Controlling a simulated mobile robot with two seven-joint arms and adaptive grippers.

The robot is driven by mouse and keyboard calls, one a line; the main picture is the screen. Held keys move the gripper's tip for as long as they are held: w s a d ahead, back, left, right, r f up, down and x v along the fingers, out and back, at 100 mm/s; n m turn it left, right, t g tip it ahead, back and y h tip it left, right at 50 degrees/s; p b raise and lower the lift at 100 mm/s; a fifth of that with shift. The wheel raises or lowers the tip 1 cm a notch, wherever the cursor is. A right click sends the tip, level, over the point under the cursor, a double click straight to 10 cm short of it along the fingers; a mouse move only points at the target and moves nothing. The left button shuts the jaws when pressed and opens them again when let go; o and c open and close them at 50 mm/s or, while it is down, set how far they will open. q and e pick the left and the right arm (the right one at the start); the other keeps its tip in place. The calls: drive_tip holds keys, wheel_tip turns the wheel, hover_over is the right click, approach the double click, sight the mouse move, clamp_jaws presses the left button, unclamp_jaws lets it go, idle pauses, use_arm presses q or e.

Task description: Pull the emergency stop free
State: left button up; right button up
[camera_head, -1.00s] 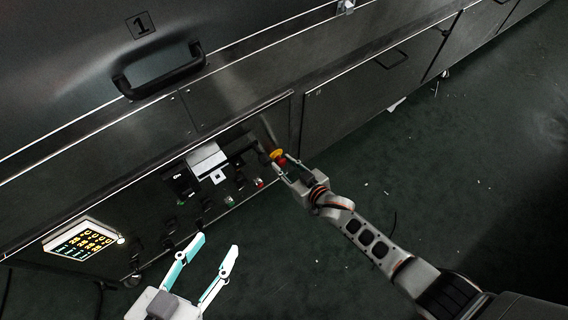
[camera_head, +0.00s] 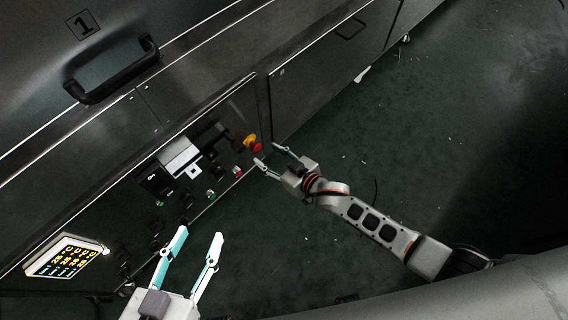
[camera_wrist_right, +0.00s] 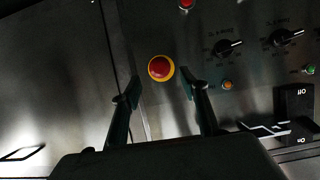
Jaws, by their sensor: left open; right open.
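The emergency stop (camera_head: 256,147) is a red mushroom button on a yellow base, at the right end of the dryer's control panel. It also shows in the right wrist view (camera_wrist_right: 159,68), ahead of the fingers and between their lines. My right gripper (camera_head: 267,155) is open and empty, its fingertips close to the button but apart from it; in the right wrist view its two fingers (camera_wrist_right: 160,88) stand either side below the button. My left gripper (camera_head: 199,240) is open and empty at the lower left, in front of the panel and away from the button.
The panel holds a lit display (camera_head: 66,258), a white-and-black switch box (camera_head: 180,157), rotary knobs (camera_wrist_right: 230,47) and small lamps. A large black handle (camera_head: 112,72) is on the dryer's side above. Open green floor (camera_head: 330,220) lies in front.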

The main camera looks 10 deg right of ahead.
drive_tip(key=v, duration=0.7)
idle(0.5)
